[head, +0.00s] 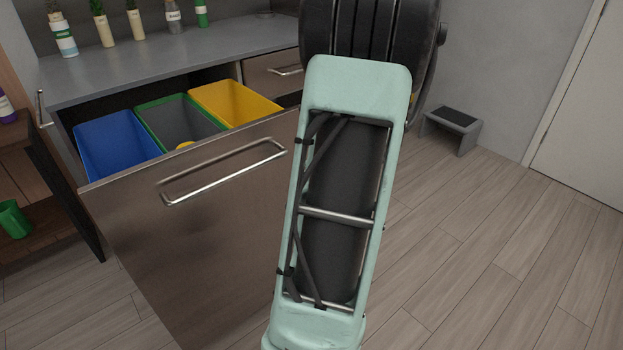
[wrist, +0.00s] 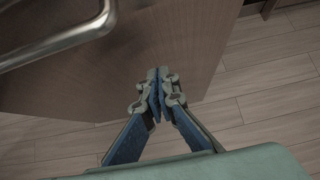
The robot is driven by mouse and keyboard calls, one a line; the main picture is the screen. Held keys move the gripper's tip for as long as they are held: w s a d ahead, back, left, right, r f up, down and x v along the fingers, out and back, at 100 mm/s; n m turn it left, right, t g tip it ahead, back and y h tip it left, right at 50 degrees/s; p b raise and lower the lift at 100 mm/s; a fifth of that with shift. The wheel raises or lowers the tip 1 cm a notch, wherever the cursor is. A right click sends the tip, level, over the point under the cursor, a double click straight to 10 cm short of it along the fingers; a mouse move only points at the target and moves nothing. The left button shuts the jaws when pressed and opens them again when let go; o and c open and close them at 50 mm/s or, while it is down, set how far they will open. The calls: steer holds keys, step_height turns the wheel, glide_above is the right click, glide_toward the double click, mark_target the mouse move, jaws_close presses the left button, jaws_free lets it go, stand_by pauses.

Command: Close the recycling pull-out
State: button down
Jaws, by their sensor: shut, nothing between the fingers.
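The recycling pull-out (head: 200,235) stands open from under the grey counter, with a brown wood-grain front. A metal bar handle (head: 225,172) runs across the upper part of its front. Blue, grey-green and yellow bins sit inside it. In the wrist view the front (wrist: 110,75) fills the upper left, with part of the handle (wrist: 62,40) at the top left. My gripper (wrist: 157,74) is shut and empty, beside the front's side edge and away from the handle. I cannot tell whether the fingertips touch the front. In the head view my arm hides the gripper.
The counter (head: 190,60) holds several bottles and potted plants. A closed drawer (head: 272,72) is right of the bins. An open cabinet with a green cup (head: 14,220) is at left. A small step stool (head: 452,128) stands by the back wall. Floor at right is clear.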

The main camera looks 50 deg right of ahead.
mark_target(286, 174)
steer(key=w, duration=0.2)
steer(key=w+d, duration=0.1)
steer(key=w, duration=0.1)
steer(key=shift+w+f, duration=0.1)
steer(key=shift+f, duration=0.25)
steer(key=shift+w, duration=0.2)
